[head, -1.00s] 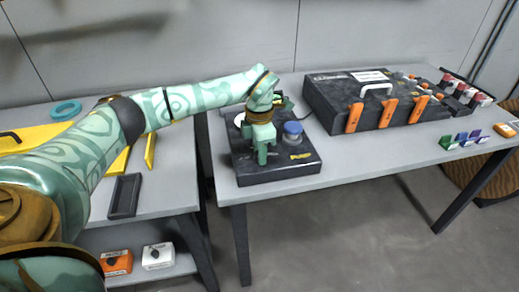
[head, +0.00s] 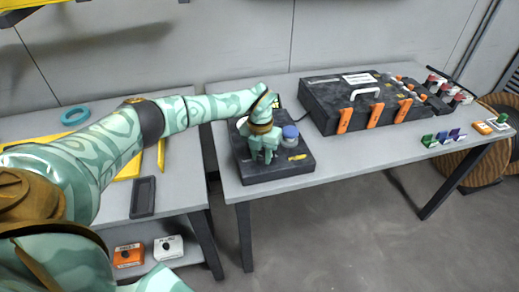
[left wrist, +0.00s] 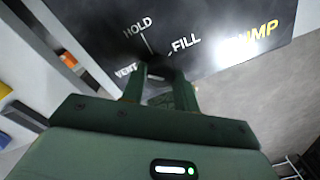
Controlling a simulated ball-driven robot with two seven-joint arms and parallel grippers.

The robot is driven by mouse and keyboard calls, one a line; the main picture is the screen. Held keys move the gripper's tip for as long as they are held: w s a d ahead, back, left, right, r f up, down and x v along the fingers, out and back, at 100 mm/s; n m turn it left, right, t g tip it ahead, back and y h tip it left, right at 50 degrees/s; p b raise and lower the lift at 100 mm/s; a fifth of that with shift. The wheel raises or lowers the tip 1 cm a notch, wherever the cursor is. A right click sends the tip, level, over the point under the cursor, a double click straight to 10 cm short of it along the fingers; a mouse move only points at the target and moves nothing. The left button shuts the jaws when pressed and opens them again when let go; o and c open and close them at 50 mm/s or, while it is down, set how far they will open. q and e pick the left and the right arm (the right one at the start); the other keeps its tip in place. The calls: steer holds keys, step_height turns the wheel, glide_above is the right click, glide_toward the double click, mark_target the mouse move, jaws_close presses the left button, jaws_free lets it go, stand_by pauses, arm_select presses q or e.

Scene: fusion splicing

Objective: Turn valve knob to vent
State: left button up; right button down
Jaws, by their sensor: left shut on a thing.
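The black pump box (head: 262,175) sits at the left end of the right-hand table. My left gripper (head: 263,158) points down at its top, left of a blue-capped container (head: 290,134). In the left wrist view the box top (left wrist: 215,15) carries the labels VENT, HOLD, FILL and PUMP. My left gripper (left wrist: 157,78) is shut there on the dark valve knob (left wrist: 156,72), which is mostly hidden between the fingers. A white line runs from near the knob toward HOLD; I cannot tell the knob's exact setting. My right gripper is not in view.
A large black case (head: 350,97) with orange latches stands right of the box. Small coloured pieces (head: 443,137) lie near the table's right end. A dark tray (head: 143,197) lies on the left table. A gap separates the two tables.

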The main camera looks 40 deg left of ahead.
mark_target(260, 156)
arm_select(q)
steer(key=shift+r+n+p, duration=0.15)
steer(key=shift+n+p, duration=0.65)
steer(key=shift+n, duration=0.4)
steer(key=o, duration=1)
steer(key=r+p, duration=0.4)
steer(key=r, duration=1.2)
steer(key=shift+a, duration=0.2)
